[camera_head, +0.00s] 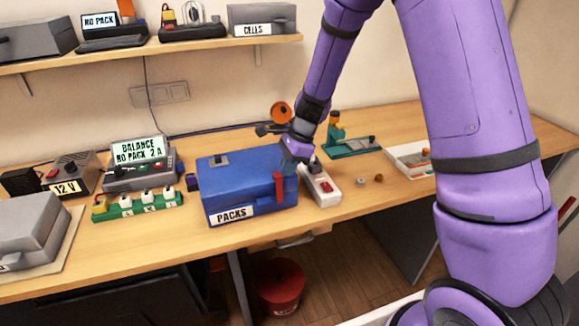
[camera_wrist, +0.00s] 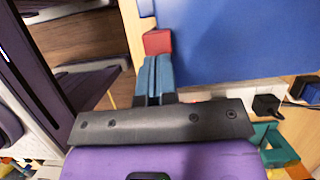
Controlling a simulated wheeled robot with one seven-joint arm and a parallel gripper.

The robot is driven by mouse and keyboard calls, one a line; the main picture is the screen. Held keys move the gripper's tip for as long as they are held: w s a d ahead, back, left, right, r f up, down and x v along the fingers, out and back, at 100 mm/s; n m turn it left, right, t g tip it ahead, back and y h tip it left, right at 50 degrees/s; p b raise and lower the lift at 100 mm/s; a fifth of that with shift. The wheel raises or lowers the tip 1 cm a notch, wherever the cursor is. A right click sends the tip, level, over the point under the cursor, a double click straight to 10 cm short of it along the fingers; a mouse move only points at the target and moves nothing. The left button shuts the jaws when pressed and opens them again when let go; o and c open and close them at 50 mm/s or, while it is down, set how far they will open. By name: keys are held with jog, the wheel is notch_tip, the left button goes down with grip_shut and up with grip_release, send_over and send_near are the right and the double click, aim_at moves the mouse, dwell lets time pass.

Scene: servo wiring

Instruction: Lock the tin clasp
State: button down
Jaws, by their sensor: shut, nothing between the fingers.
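The blue tin (camera_head: 240,180) labelled PACKS stands on the wooden bench, its lid down. Its red clasp (camera_head: 279,188) is an upright strip on the front face near the right end. My gripper (camera_head: 290,182) points down just right of the clasp, by the tin's right end. In the wrist view, my gripper's (camera_wrist: 154,62) two blue-grey fingers are shut together with nothing between them. The red clasp (camera_wrist: 157,41) shows right at the fingertips, beside the tin's blue wall (camera_wrist: 230,40). I cannot tell whether the fingers touch the clasp, or whether it is latched.
A white power strip (camera_head: 322,186) lies close to the tin's right end. A green rack (camera_head: 137,205) and the balance charger (camera_head: 140,170) stand to its left. A white tray (camera_head: 408,160) is at the right. A red bucket (camera_head: 280,287) stands on the floor.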

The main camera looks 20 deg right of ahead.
jog(key=shift+d, duration=0.1)
jog(key=d, duration=0.2)
jog(key=d+r, duration=0.1)
jog(key=d, duration=0.1)
jog(key=shift+w+d+r, duration=0.1)
jog(key=shift+d, duration=0.15)
jog(key=v, duration=0.8)
jog(key=shift+r, duration=0.35)
jog(key=shift+r, duration=0.1)
